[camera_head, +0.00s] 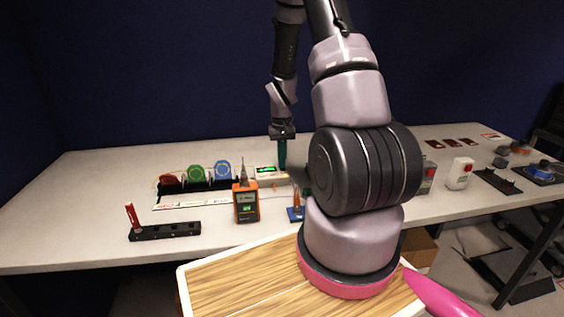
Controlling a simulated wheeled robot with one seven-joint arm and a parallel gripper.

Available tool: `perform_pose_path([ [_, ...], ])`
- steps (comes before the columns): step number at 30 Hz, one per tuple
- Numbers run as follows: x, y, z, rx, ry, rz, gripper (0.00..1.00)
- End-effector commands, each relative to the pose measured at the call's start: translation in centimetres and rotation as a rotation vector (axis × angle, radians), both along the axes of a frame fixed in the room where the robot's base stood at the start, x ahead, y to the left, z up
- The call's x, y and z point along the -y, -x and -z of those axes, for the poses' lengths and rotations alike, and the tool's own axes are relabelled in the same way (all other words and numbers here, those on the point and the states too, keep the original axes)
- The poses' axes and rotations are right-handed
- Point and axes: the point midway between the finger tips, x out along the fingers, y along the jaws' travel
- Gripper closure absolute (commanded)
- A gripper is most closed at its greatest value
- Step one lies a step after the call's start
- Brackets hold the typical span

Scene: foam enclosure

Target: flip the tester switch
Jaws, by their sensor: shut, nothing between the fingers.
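An orange handheld device (246,204) with a small lit green screen and a pointed top stands upright on the white table. Behind it and to the right is a flat white unit (262,183) with a green lit display. Either could be the tester; I cannot make out a switch on them at this size. My gripper (282,166) points straight down, its teal fingers shut and empty. It overlaps the right end of the white unit in the picture; whether it touches cannot be told. My arm hides the area right of it.
Red, green and blue round pieces (196,174) stand in a rack at the left. A black holder (165,231) with a red-handled item lies at the front left. A small blue-based item (296,213) stands right of the orange device. The table's left end is clear.

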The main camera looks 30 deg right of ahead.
Motion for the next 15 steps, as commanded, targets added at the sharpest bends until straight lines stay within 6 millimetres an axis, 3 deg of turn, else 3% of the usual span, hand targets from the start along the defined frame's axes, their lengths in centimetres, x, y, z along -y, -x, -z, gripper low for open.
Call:
perform_pose_path([
  [15,-0.09,0.34,1.2,-0.002,-0.001,0.0,1.0],
])
